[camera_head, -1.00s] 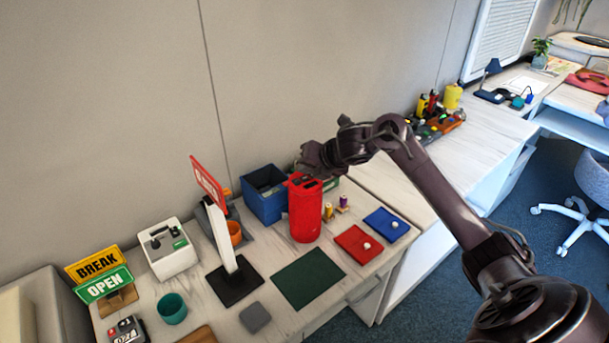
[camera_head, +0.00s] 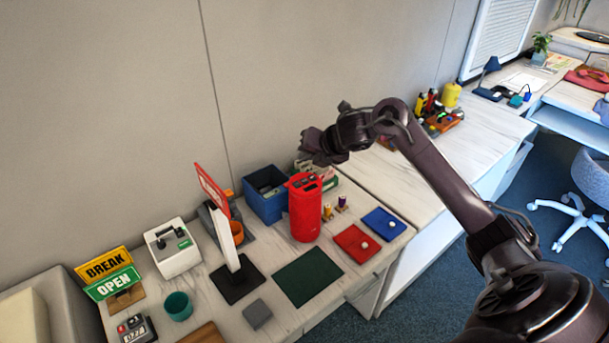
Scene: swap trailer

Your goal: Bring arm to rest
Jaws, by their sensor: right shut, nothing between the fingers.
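My right arm reaches in from the lower right, raised over the right part of the table. My right gripper (camera_head: 314,147) is at its far end, turned toward the left, above and behind the red canister (camera_head: 305,210). It looks apart from the canister and holds nothing; its fingers are small and dark, and partly hard to make out. My left arm and left gripper are not in the picture.
The table holds a blue bin (camera_head: 266,207), a dark green mat (camera_head: 307,276), red (camera_head: 356,244) and blue (camera_head: 384,224) trays, a red-topped sign (camera_head: 233,245), a white box (camera_head: 172,248) and a teal cup (camera_head: 178,306). A second counter (camera_head: 400,185) continues right.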

